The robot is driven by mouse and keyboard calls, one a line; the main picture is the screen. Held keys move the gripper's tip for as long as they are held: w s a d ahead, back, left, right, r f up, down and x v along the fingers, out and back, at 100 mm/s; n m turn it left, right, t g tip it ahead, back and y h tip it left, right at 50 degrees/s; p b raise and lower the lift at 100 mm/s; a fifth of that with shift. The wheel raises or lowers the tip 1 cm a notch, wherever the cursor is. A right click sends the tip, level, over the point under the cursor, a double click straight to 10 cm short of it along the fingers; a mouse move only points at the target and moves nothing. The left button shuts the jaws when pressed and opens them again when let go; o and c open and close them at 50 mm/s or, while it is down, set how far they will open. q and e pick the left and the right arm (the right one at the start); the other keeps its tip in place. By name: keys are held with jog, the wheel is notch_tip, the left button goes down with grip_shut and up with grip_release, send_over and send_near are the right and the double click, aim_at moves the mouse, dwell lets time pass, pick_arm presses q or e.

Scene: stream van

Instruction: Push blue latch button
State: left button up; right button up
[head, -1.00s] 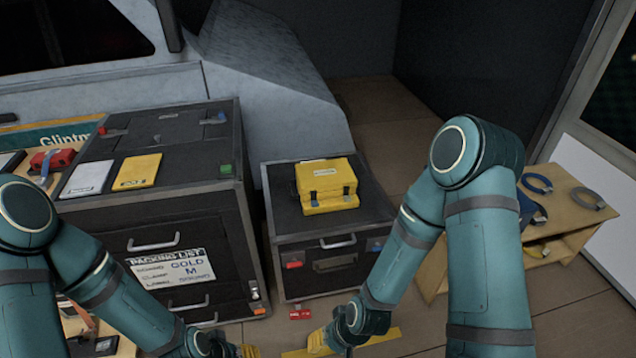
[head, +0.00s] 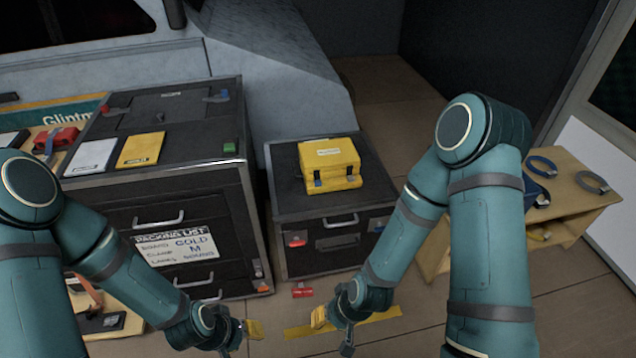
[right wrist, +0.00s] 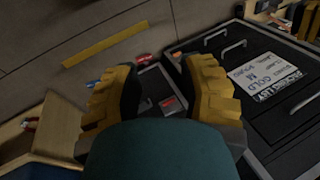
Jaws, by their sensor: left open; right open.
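A small blue latch button (head: 377,224) sits at the right of the front face of the low dark case (head: 290,205). A red latch (head: 296,239) sits at the left of that face. In the right wrist view a blue patch (right wrist: 94,84), probably the same button, shows beside the left finger. My right gripper (head: 328,325) is open and empty, low over the floor in front of the case, apart from the button. Its yellow-padded fingers stand wide in the right wrist view (right wrist: 160,95). My left gripper (head: 240,335) is open, left of the right one.
A yellow case (head: 328,162) stands on the low case. A red tag (head: 302,291) and yellow strip (head: 385,318) lie on the floor. A wooden shelf (head: 575,205) stands right.

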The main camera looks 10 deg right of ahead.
grip_shut()
dwell(1.0)
